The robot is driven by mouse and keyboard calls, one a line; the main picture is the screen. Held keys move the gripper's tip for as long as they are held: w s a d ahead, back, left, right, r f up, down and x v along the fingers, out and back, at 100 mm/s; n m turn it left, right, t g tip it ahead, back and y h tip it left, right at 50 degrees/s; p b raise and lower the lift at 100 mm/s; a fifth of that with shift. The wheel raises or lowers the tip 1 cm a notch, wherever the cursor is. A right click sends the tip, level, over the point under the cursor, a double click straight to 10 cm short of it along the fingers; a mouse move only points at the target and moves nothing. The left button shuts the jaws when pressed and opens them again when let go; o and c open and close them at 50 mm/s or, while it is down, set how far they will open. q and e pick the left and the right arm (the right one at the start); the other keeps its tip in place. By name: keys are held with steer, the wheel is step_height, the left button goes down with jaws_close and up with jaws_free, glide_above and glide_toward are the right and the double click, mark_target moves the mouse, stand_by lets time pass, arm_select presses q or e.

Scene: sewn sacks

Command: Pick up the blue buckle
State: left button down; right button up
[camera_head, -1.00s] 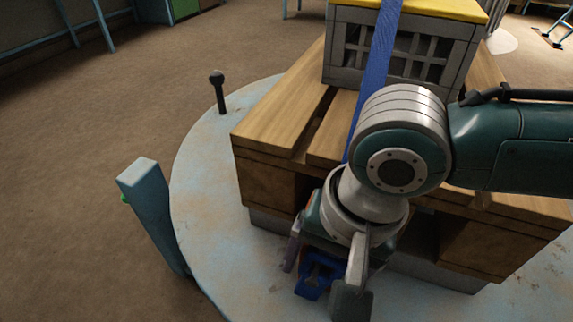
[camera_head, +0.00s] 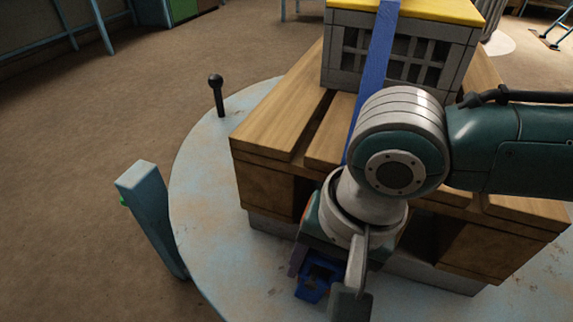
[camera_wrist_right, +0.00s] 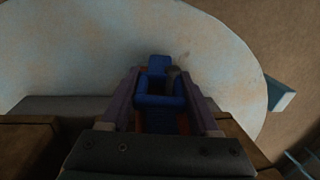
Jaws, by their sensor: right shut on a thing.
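The blue buckle (camera_head: 314,284) is a small blue frame low in the head view, in front of the wooden pallet. My right gripper (camera_head: 322,282) points down over it, with one finger on each side, and is shut on it. In the right wrist view the blue buckle (camera_wrist_right: 160,95) sits between the two fingers of my right gripper (camera_wrist_right: 163,98), and part of it is hidden in shadow near the palm. A blue strap (camera_head: 374,75) runs over the grey crate and down behind my right arm. My left gripper is not in view.
The wooden pallet (camera_head: 275,118) stands on a round pale platform (camera_head: 205,200). A grey crate (camera_head: 345,70) with a yellow top (camera_head: 440,12) rests on the pallet. A blue-grey post (camera_head: 150,215) and a black-knobbed lever (camera_head: 216,95) stand at the left. Floor beyond is open.

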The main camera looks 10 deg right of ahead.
steer(key=shift+s+a+r+p, duration=0.1)
steer(key=shift+s+r+p, duration=0.05)
steer(key=shift+r+p, duration=0.6)
steer(key=s+a+p, duration=0.4)
steer(key=s+a, duration=0.6)
steer(key=s, duration=0.4)
steer(key=shift+s, duration=0.3)
steer(key=shift+f, duration=0.1)
